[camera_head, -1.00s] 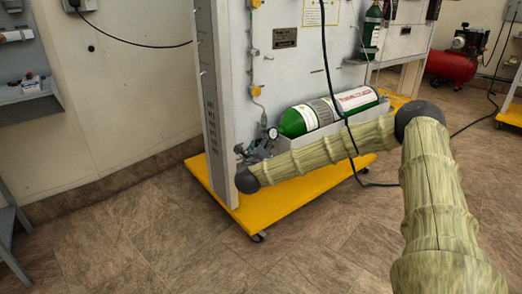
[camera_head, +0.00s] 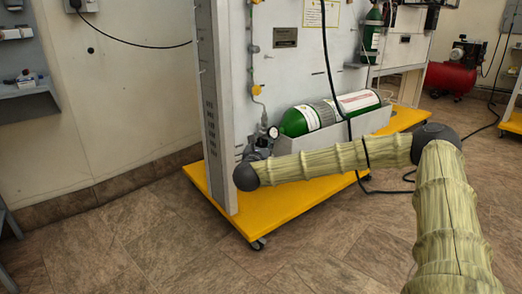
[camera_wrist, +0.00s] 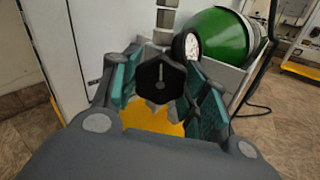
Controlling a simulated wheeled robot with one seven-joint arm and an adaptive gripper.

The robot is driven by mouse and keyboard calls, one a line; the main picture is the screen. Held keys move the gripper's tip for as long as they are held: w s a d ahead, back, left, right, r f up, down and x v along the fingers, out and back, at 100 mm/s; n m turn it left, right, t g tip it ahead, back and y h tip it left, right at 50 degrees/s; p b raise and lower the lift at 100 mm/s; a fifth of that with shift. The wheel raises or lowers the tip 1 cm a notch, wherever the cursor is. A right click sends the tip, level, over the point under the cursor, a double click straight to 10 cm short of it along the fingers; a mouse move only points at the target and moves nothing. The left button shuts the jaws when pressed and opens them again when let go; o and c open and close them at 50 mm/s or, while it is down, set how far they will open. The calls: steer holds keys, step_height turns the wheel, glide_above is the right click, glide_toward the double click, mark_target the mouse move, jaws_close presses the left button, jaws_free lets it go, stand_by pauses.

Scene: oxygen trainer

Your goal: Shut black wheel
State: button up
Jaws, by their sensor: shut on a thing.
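The black wheel (camera_wrist: 161,85) is a dark, many-sided knob with a light pointer mark, seen face-on in the wrist view. My gripper (camera_wrist: 160,92) has its two teal-padded fingers on either side of the wheel, shut on it. In the head view my arm reaches left to the panel's lower left, and its dark wrist hides the wheel and the fingers. A pressure gauge (camera_head: 273,132) sits just behind the wheel, and it also shows in the wrist view (camera_wrist: 192,46). A green cylinder (camera_head: 297,122) lies to the right of the gauge.
The grey panel (camera_head: 290,75) stands on a yellow wheeled base (camera_head: 275,205). A black hose (camera_head: 326,60) hangs down the panel front, near my arm. A red compressor (camera_head: 452,77) stands at the back right. The tiled floor (camera_head: 150,240) at the front left is clear.

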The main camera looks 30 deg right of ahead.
steer(key=shift+f+m+b, duration=0.2)
steer(key=shift+m+b, duration=0.2)
steer(key=shift+m, duration=0.2)
steer(key=o, duration=1)
steer(key=shift+s+d, duration=0.1)
steer(key=shift+o, duration=0.2)
steer(key=shift+r, duration=0.15)
steer(key=v, duration=1.2)
